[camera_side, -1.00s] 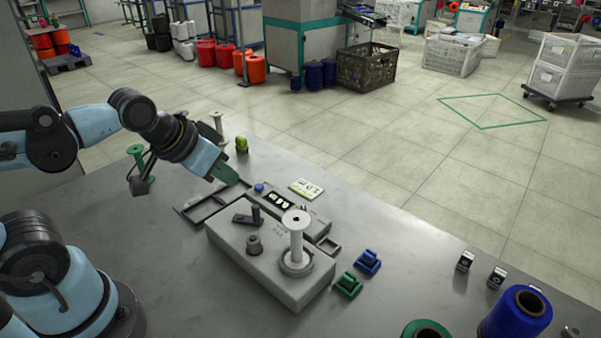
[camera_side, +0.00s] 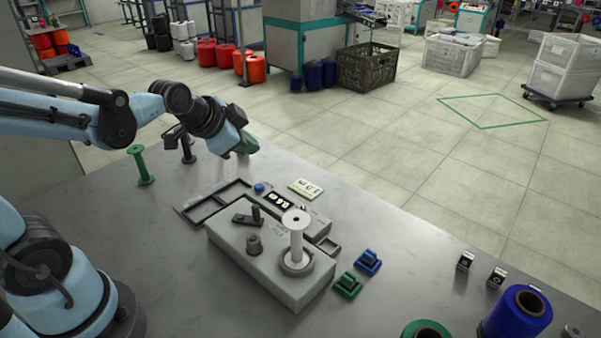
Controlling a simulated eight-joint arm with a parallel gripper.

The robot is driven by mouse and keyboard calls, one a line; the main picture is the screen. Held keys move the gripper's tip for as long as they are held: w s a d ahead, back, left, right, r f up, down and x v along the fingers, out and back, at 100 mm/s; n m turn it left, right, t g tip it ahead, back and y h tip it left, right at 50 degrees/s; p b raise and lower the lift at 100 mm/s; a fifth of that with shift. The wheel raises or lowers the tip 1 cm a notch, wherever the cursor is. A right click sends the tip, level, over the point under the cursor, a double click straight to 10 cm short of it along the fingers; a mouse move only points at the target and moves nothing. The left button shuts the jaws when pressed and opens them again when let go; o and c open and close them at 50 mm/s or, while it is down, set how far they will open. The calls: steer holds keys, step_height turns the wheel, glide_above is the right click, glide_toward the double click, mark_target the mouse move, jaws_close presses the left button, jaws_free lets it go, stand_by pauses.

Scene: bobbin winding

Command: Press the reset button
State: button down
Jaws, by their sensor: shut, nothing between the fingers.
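A small round blue button (camera_side: 259,188) sits at the back left end of the grey counter unit (camera_side: 282,201), beside its display; I take it to be the reset button. My gripper (camera_side: 246,151) is shut and empty, with green fingertips. In the picture it is just above and left of the blue button, apart from it, near the table's far edge. The button is in plain view. The grey winder (camera_side: 265,270) stands in front of the counter unit, with a white bobbin (camera_side: 296,240) upright on it.
A flat dark tray frame (camera_side: 205,207) lies left of the counter. A green spool (camera_side: 141,166) stands at the left. A white card (camera_side: 306,187) lies behind the counter. Blue (camera_side: 368,262) and green (camera_side: 348,285) clips lie right of the winder.

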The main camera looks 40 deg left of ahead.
mark_target(256, 188)
steer(key=w, duration=0.1)
steer(key=a+m, duration=0.1)
steer(key=w+a, duration=0.1)
steer(key=shift+w+f+m+t, duration=0.3)
steer(key=shift+w+m, duration=0.05)
steer(key=shift+m, duration=0.05)
steer(key=shift+f, duration=0.1)
steer(key=shift+f, duration=4.3)
steer(key=shift+f, duration=0.1)
steer(key=shift+f, duration=0.35)
steer(key=shift+f, duration=0.45)
steer(key=shift+r, duration=0.9)
